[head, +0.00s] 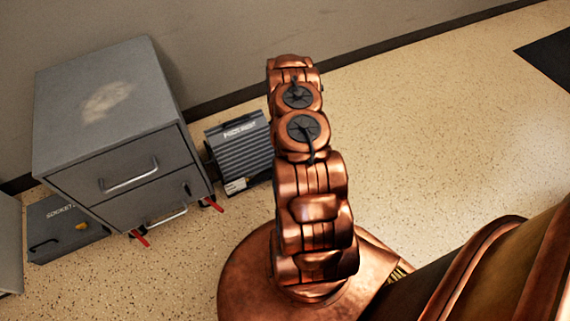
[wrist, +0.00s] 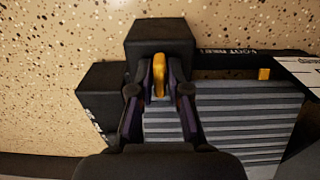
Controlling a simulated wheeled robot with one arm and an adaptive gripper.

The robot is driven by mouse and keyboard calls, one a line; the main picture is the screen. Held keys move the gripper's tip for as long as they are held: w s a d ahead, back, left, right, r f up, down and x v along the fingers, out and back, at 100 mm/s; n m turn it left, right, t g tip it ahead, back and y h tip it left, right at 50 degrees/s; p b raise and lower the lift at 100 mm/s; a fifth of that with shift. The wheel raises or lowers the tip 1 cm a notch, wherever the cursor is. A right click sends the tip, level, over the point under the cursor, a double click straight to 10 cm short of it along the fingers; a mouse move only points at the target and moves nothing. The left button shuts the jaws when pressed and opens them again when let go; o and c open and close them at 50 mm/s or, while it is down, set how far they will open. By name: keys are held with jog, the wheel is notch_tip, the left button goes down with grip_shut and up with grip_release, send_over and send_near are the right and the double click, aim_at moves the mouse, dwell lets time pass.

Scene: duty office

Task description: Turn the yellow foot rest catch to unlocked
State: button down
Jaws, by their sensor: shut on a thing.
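The foot rest is a dark grey ribbed block (head: 243,157) standing on the floor beside the cabinet. In the wrist view its ribbed top (wrist: 240,120) fills the right side, with white lettering along its dark edge. The yellow catch (wrist: 159,73) is a narrow upright piece in front of a black block on the foot rest. My gripper (wrist: 159,90) is shut on the yellow catch, one finger on each side of it. In the head view my own arm hides the gripper and the catch.
A grey two-drawer cabinet (head: 105,110) with red feet stands left of the foot rest. A small orange-yellow tab (wrist: 264,74) shows on the foot rest's edge.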

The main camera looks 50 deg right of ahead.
jog(key=c, duration=1.1)
grip_release()
notch_tip(320, 180, up, 10)
jog(key=shift+r, duration=0.95)
